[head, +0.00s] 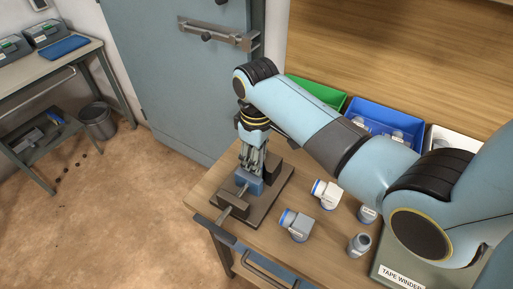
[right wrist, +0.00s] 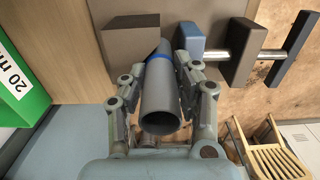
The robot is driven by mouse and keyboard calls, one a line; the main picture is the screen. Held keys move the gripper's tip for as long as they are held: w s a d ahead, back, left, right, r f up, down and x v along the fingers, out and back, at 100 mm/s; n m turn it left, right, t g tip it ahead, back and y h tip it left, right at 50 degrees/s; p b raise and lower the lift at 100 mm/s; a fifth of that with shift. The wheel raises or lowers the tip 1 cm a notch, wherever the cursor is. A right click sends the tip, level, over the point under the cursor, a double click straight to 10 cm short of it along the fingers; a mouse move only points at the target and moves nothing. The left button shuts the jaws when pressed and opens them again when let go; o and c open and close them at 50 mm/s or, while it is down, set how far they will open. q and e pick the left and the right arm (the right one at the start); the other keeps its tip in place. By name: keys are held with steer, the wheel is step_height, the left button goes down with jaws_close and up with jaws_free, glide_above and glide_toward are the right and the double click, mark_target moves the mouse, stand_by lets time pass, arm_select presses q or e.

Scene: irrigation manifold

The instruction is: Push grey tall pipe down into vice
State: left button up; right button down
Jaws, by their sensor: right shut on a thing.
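The grey tall pipe (right wrist: 160,100) shows in the right wrist view as an open tube with a blue band near its far end. My right gripper (right wrist: 167,72) is shut on it, one finger on each side. In the head view the right gripper (head: 251,166) points down directly over the vice, and its fingers mostly hide the pipe. The vice (head: 233,200) sits at the table's left corner. In the right wrist view the pipe's far end is beside the vice's brown block (right wrist: 128,42) and blue jaw (right wrist: 191,40); how deep it sits is hidden. My left gripper is out of view.
White fittings with blue rims (head: 327,194) and grey fittings (head: 359,244) stand on the table (head: 210,182) right of the vice. Green (head: 318,93), blue (head: 385,121) and white bins line the back. A tape winder (head: 402,275) is at the front right.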

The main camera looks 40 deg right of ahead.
steer(key=c, duration=0.6)
jaws_free()
steer(key=shift+r, duration=3.45)
